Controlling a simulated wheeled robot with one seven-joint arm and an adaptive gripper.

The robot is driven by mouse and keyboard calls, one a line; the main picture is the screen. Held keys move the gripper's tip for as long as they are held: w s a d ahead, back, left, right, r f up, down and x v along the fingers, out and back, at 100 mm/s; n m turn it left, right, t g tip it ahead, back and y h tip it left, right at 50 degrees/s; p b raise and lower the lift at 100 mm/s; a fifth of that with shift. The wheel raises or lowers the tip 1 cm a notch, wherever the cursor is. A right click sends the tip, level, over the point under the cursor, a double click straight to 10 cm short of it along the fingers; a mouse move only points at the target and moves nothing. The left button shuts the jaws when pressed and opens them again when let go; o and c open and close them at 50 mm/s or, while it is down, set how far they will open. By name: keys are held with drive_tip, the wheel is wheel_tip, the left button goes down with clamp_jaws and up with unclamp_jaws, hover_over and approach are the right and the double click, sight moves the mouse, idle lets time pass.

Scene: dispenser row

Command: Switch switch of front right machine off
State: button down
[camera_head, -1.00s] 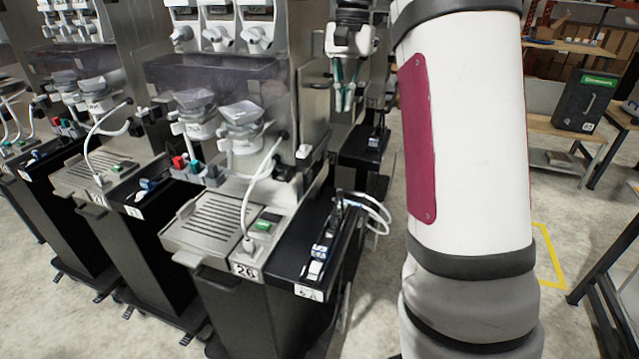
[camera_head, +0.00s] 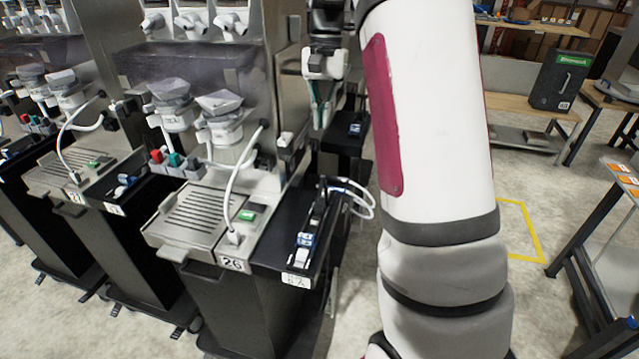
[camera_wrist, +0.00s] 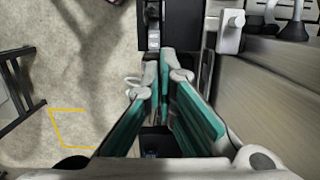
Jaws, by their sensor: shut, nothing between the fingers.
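The front right machine (camera_head: 210,215), labelled 26, stands nearest me in the head view, with a grey slotted tray and a black side shelf (camera_head: 275,250). A small green panel (camera_head: 248,215) sits beside the tray; I cannot tell whether it is the switch. A small pale fitting (camera_head: 286,139) is on the machine's side. My gripper (camera_head: 321,118), with teal finger pads, is shut and empty, hanging beyond the shelf to the right of the machine body. In the wrist view its fingertips (camera_wrist: 165,62) meet beside the machine's metal side, near a grey box with a knob (camera_wrist: 229,30).
Blue-and-white items (camera_head: 303,240) and white cables (camera_head: 358,195) are on or beside the shelf. More machines stand in a row at left. The floor around the yellow marking (camera_head: 528,235) is clear.

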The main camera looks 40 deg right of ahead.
sight(325, 193)
drive_tip(key=f, duration=0.5)
drive_tip(key=s+a+f+p, duration=0.1)
drive_tip(key=f, duration=0.5)
drive_tip(key=a+f, duration=0.1)
drive_tip(key=f, duration=0.5)
drive_tip(key=shift+s+a+p, duration=0.1)
drive_tip(key=shift+s+p, duration=0.2)
drive_tip(key=shift+p, duration=0.05)
drive_tip(key=shift+s+a+f, duration=0.15)
drive_tip(key=shift+a+f, duration=0.05)
drive_tip(key=shift+f, duration=0.2)
drive_tip(key=shift+d, duration=0.1)
drive_tip(key=shift+w+d+r+b, duration=0.25)
drive_tip(key=shift+w+d+b, duration=0.25)
drive_tip(key=shift+d, duration=0.05)
drive_tip(key=shift+r, duration=0.15)
